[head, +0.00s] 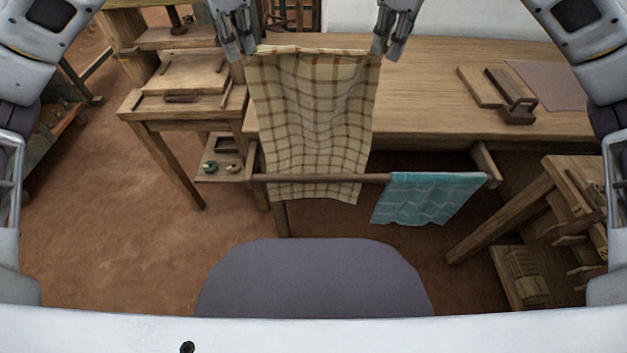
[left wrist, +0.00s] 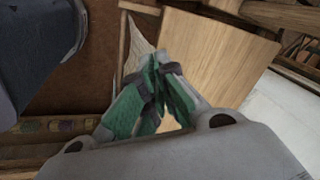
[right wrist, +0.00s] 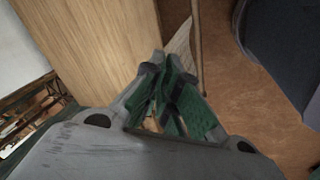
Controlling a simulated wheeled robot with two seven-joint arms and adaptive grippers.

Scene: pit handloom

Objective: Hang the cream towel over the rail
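The cream towel (head: 313,110) with brown checks is spread between my two grippers and hangs down from its top corners. My left gripper (head: 243,53) is shut on the top left corner, my right gripper (head: 388,50) on the top right corner. In both wrist views the fingers are together, with a strip of cloth at the tips (left wrist: 138,47) (right wrist: 180,45). The exact pinch is hidden.
A teal towel (head: 428,198) hangs on the rail's right part. The wooden table (head: 440,100) behind carries a board with a dark handled tool (head: 510,100) and a brown sheet (head: 548,85). Wooden stands are at left (head: 185,80) and right (head: 575,190).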

